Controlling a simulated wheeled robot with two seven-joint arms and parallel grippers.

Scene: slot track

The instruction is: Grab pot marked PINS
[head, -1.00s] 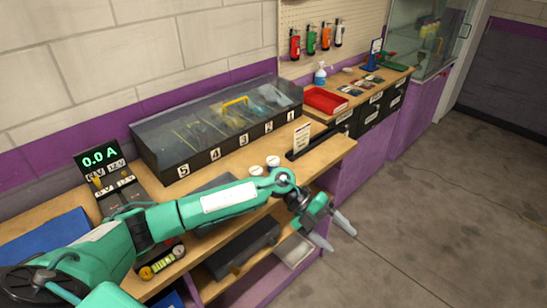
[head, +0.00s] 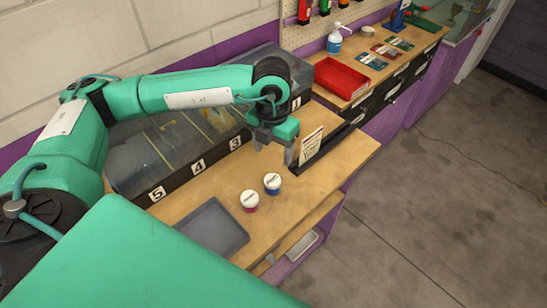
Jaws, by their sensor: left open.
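Two small pots with white lids stand upright on the wooden bench (head: 325,175). Each lid bears a dark label too small to read, so I cannot tell which is marked PINS. My left gripper (head: 274,158) is open and empty, fingers pointing down, above the bench just behind the blue pot and apart from both pots. My right gripper is not in view.
A clear-topped case with numbered bays (head: 197,167) runs along the back, partly hidden by my arm. A small sign card (head: 310,146) stands close right of the gripper. A grey tray (head: 205,232) lies left of the pots. A red tray (head: 341,78) sits farther right.

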